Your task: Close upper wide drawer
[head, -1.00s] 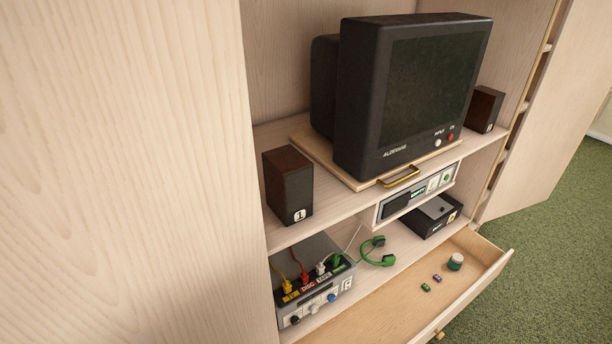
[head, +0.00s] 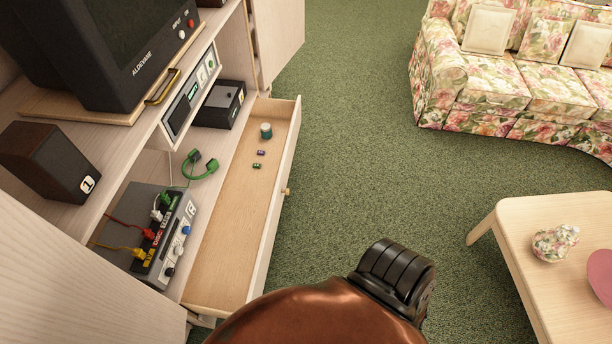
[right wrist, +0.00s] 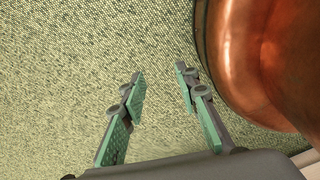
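The upper wide drawer (head: 228,218) stands pulled out from the wooden cabinet in the head view. Its front panel (head: 277,200) has a small round wooden knob (head: 286,191) facing the open floor. A teal-lidded jar (head: 266,131) and two small items, one purple (head: 261,153) and one green (head: 256,166), lie in its far end. My right gripper (right wrist: 160,92) shows in the right wrist view with its two green-padded fingers apart, empty, over the green carpet. Neither gripper's fingers show in the head view, where my copper-coloured arm part covers the bottom middle, close to the drawer's near end.
Above the drawer are a grey box with coloured plugs (head: 150,225), green headphones (head: 200,165), a speaker (head: 48,172) and a television (head: 110,50). A floral sofa (head: 500,88) and a wooden table (head: 520,225) stand right. Carpet (head: 350,150) between is clear.

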